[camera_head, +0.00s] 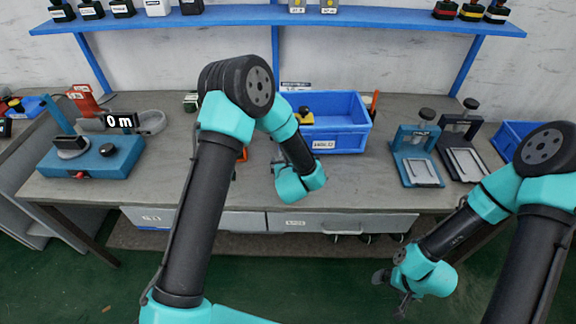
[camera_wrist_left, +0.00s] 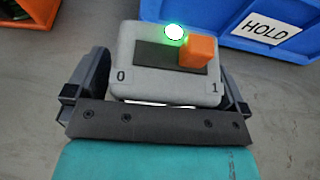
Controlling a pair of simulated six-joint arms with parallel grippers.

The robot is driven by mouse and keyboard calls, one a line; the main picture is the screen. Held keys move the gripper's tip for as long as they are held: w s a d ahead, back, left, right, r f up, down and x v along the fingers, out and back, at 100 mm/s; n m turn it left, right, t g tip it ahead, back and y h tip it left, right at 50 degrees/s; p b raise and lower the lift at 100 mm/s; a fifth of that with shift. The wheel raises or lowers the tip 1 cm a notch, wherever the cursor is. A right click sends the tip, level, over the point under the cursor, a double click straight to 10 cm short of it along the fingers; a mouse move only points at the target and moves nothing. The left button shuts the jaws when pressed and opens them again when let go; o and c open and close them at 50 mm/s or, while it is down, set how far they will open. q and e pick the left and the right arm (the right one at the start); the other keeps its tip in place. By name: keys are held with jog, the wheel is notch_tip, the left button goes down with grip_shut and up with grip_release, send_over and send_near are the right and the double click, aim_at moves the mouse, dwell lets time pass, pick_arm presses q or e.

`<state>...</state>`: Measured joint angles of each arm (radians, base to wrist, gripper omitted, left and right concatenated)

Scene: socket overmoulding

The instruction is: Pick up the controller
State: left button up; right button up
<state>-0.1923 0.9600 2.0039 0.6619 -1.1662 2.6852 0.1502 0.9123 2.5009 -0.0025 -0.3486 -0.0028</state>
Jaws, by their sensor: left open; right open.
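The controller (camera_wrist_left: 165,62) is a light grey box with a lit green-white lamp, an orange switch and the marks 0 and 1. In the left wrist view it sits between the fingers of my left gripper (camera_wrist_left: 165,80). The fingers are apart, one on each side of it, with a small gap visible at the left. In the head view my left wrist hides the controller and the left fingers. My right gripper (camera_head: 401,292) is open and empty, hanging low in front of the bench's front edge.
A blue bin (camera_head: 345,142) stands behind my left wrist; a blue bin (camera_wrist_left: 285,40) labelled HOLD is close behind the controller. A blue device (camera_head: 95,158) stands at left, and two press-like fixtures (camera_head: 418,150) at right. A blue shelf (camera_head: 240,17) spans above.

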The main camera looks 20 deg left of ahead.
dwell(0.3)
pick_arm(q)
jog(key=c, duration=1)
jog(key=shift+c, duration=0.2)
jog(key=shift+r, duration=0.85)
notch_tip(320, 180, up, 2)
jog(key=shift+r, duration=0.1)
jog(key=s+d+r, duration=0.1)
jog(key=s+d, duration=0.3)
jog(key=s, duration=1.1)
jog(key=shift+s+d, duration=0.2)
jog(key=shift+s, duration=0.05)
